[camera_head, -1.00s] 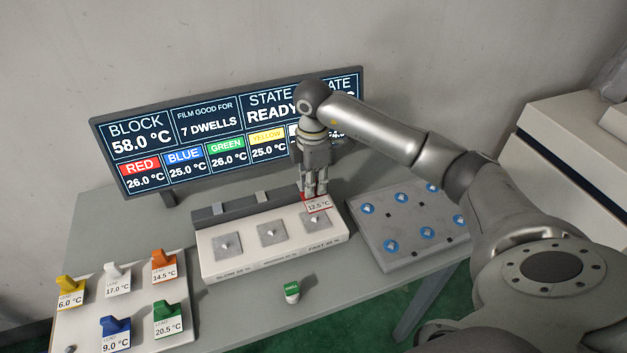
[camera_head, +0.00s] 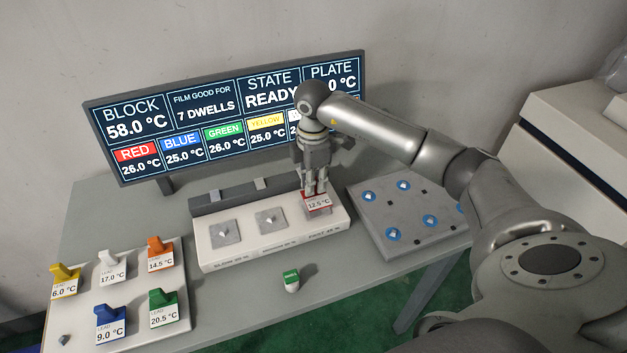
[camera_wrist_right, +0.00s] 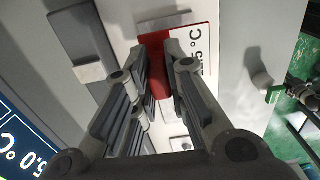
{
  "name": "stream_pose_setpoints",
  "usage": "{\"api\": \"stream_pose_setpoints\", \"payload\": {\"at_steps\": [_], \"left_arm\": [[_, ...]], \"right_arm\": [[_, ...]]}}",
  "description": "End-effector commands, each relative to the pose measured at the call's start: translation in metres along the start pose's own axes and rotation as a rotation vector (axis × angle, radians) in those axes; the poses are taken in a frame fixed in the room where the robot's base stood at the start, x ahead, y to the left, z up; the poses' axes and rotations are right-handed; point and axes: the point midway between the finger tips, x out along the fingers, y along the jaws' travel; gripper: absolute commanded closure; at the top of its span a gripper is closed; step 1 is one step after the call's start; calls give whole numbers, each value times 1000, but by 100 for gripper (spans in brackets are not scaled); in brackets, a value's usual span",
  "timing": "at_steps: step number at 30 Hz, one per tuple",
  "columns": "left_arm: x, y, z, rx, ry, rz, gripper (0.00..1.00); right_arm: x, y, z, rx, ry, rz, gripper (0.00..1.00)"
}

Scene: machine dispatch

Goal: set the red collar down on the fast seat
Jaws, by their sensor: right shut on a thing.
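The red collar (camera_head: 318,201) carries a white label reading 12.5 °C. My right gripper (camera_head: 316,190) is shut on it, with the fingers coming down from above. The collar is at the fast seat (camera_head: 327,209), the rightmost of three grey square pads on the white block (camera_head: 262,254), and covers most of that pad. I cannot tell whether it touches the pad. In the right wrist view the red collar (camera_wrist_right: 154,66) sits between the two fingers (camera_wrist_right: 155,88), its label to the right. My left gripper is not in view.
Two other seats with small pointed pegs, slow (camera_head: 225,233) and medium (camera_head: 271,222), are empty. A green-topped piece (camera_head: 291,280) stands in front of the block. A tray (camera_head: 75,323) of coloured collars is at left; a grey plate (camera_head: 385,213) with blue-marked spots is at right.

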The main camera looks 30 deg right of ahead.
Motion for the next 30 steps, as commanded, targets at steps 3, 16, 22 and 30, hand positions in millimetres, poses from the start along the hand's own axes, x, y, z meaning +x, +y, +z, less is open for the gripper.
{"api": "stream_pose_setpoints", "payload": {"at_steps": [3, 16, 22, 30], "left_arm": [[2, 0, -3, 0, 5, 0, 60], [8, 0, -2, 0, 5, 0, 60], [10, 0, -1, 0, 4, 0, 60], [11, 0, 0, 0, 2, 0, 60]], "right_arm": [[3, 0, 0, 0, 0, 0, 100], [12, 0, 0, 0, 0, 0, 100], [16, 0, 0, 0, 0, 0, 100], [17, 0, 0, 0, 0, 0, 71]]}}
